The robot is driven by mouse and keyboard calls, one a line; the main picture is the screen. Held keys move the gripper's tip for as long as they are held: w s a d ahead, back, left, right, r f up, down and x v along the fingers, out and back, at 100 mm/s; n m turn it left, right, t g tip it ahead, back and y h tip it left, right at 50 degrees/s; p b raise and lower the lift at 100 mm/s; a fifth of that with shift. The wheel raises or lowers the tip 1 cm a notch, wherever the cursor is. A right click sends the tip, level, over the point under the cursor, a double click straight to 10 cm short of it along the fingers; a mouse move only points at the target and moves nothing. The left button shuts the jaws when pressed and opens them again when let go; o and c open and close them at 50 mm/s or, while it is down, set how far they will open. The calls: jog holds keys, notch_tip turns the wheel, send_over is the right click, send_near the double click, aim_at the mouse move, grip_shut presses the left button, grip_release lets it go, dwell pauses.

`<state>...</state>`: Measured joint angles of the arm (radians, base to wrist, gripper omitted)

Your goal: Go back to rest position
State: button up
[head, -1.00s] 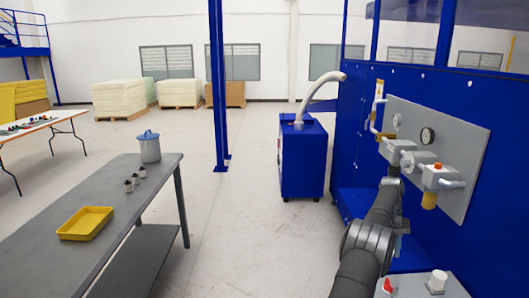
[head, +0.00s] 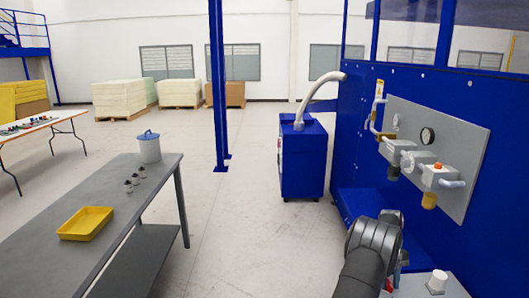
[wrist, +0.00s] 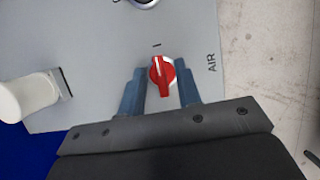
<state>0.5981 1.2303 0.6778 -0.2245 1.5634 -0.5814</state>
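In the wrist view, the two blue-grey fingers of my gripper (wrist: 161,80) are apart, one on each side of a red knob (wrist: 161,75). A narrow gap shows between the knob and each finger, and nothing looks gripped. The knob sits on a grey panel (wrist: 95,55) marked "AIR", with a short line mark above the knob. In the head view, my arm reaches in from the bottom, bent low in front of the blue machine (head: 440,210). My gripper is mostly hidden there behind my own arm.
A wall plate (head: 465,150) with valves and a gauge stands right of my arm. A grey table (head: 120,205) holds a yellow tray (head: 86,223) and a pot (head: 149,147).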

jog(key=n+h, duration=0.1)
jog(key=n, duration=0.3)
jog(key=shift+a+r+h, duration=0.2)
jog(key=shift+h, duration=0.2)
jog(key=n+t+h, duration=0.1)
jog(key=n, duration=0.3)
jog(key=shift+n, duration=0.3)
notch_tip(320, 180, up, 17)
jog(key=m+t+y, duration=0.3)
jog(key=m+t, duration=0.1)
jog(key=m, duration=0.4)
jog(key=f, duration=1.7)
jog(key=shift+s+d, duration=0.15)
jog(key=shift+s, duration=0.05)
